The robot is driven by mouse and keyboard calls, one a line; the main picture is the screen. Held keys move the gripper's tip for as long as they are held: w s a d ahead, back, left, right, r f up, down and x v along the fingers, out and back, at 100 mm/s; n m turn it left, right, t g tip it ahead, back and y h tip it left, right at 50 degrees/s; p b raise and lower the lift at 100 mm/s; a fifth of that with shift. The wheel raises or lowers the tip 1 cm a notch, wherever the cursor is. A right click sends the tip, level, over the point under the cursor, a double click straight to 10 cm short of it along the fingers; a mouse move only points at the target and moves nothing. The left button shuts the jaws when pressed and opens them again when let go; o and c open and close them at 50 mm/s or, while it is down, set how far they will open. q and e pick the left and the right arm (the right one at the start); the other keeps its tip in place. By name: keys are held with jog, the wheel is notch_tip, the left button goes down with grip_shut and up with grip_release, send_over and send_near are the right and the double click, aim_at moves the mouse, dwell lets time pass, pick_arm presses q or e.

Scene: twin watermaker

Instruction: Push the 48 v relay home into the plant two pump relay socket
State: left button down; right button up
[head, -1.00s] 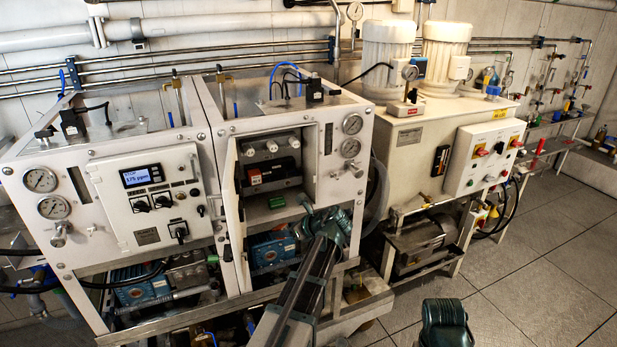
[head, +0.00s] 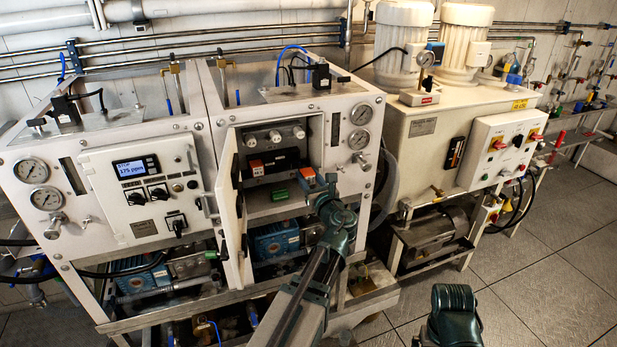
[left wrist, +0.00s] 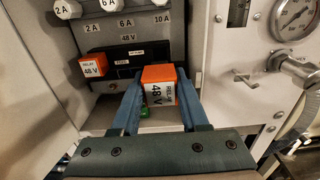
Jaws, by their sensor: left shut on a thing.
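My left gripper (head: 318,184) is shut on an orange 48 V relay (left wrist: 160,88), whose white label faces the left wrist camera. The blue fingers (left wrist: 155,100) stand either side of it. The relay is at the mouth of the open cabinet on the right-hand unit, and also shows in the head view (head: 308,177). A black socket strip (left wrist: 128,72) lies beyond, left of and above the held relay in the left wrist view. A second orange 48 V relay (left wrist: 93,66) sits at the strip's left end. The held relay appears apart from the strip. My right gripper is out of view.
The cabinet's open door (head: 230,205) stands to the left of my arm. Fuse holders (head: 275,136) line the top of the recess. A small green part (head: 280,196) lies on its floor. Gauges (head: 360,115) and a valve (head: 361,160) are on the right panel.

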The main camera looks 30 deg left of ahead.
aim_at(310, 179)
pick_arm(q)
jog(key=shift+x, duration=2.85)
jog(key=shift+x, duration=1.95)
jog(key=shift+c, duration=1.7)
grip_release()
jog(key=v, duration=1.4)
jog(key=shift+a, duration=0.1)
jog(key=x, duration=1.3)
jog(key=shift+w+a, duration=0.25)
jog(key=shift+w, duration=0.1)
